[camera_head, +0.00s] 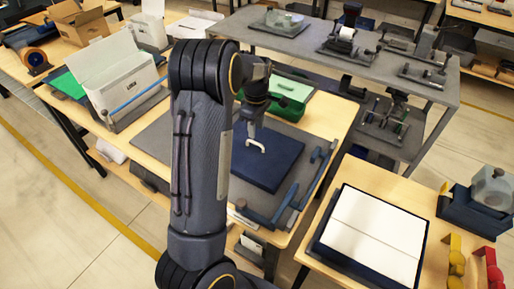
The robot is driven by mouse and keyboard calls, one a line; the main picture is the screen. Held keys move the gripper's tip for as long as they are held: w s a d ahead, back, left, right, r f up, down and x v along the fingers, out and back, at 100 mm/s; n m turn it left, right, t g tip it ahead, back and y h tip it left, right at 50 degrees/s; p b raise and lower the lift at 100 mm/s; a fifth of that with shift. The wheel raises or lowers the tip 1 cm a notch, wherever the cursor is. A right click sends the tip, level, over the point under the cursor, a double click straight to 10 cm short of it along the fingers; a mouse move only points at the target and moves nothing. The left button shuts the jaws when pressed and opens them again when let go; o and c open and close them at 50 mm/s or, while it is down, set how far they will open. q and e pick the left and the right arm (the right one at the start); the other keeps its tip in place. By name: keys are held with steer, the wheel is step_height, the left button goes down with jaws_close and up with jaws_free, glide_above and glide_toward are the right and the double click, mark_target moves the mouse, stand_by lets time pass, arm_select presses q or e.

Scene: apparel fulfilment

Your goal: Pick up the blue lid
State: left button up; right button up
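A dark blue flat square piece (280,165), which looks like the blue lid, lies on a grey mat (166,140) on the wooden table in the middle. My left arm comes up from the bottom and hides part of the table and the lid's left side. My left gripper (253,128) points down at the lid's upper left part. A small white hooked piece (256,147) shows just below the gripper. I cannot tell whether the gripper touches it, or whether the fingers are open. My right gripper is out of view.
A green box (290,98) stands behind the lid. A dark blue bar-shaped tool (285,205) lies along the mat's right edge. A white open box (116,75) stands at left. A white panel in a dark tray (372,232) lies on the right table. A grey shelf stands behind.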

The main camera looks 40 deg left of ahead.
mark_target(255, 140)
arm_select(q)
steer(key=f, duration=0.4)
steer(key=f+p, duration=0.1)
steer(key=f, duration=0.2)
steer(key=shift+w+a, duration=0.1)
steer(key=shift+a, duration=0.2)
jaws_close()
